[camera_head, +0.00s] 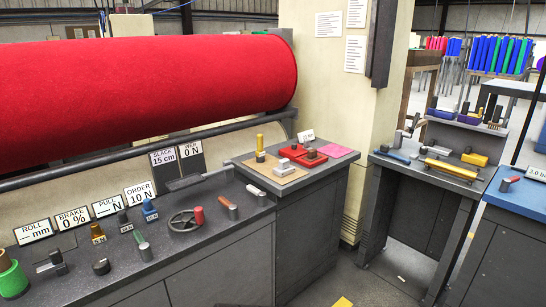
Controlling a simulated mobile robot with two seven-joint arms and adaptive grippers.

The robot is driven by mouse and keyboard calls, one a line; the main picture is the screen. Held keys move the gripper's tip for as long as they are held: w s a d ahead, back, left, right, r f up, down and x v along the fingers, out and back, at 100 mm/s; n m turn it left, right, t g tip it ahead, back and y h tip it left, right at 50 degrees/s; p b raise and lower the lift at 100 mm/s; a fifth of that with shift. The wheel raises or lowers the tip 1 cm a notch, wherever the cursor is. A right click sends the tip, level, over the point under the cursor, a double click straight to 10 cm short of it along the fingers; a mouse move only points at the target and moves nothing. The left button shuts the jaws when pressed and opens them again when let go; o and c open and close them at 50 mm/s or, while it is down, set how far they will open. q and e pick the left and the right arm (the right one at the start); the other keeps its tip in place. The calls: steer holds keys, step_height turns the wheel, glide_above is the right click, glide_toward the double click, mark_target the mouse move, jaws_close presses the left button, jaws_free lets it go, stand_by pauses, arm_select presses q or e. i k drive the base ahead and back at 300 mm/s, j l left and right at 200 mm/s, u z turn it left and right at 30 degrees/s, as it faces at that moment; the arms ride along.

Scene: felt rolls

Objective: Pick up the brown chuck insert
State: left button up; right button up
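A small brown-orange stepped piece (98,233) with a dark label at its foot stands upright on the dark grey bench at the left; it looks like the brown chuck insert. A similar black piece (124,221) and a blue piece (149,210) stand in a row to its right, also labelled. The labels are too small to read surely. Nothing touches the brown piece. Neither of my grippers is in view.
A large red felt roll (150,88) hangs behind the bench. Sign cards (72,218) stand behind the inserts. A dark cylinder (101,267), a green-handled tool (141,241) and a handwheel (184,221) lie in front and right. A green cylinder (12,278) stands far left.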

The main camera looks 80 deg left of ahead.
mark_target(312, 156)
steer(key=u, duration=2.65)
steer(key=i+l+u, duration=0.6)
steer(key=l+u, duration=0.15)
steer(key=i+l+u, duration=0.2)
steer(key=l, duration=0.25)
steer(key=i+l+u, duration=0.1)
steer(key=l+u, duration=0.15)
steer(key=l, duration=0.1)
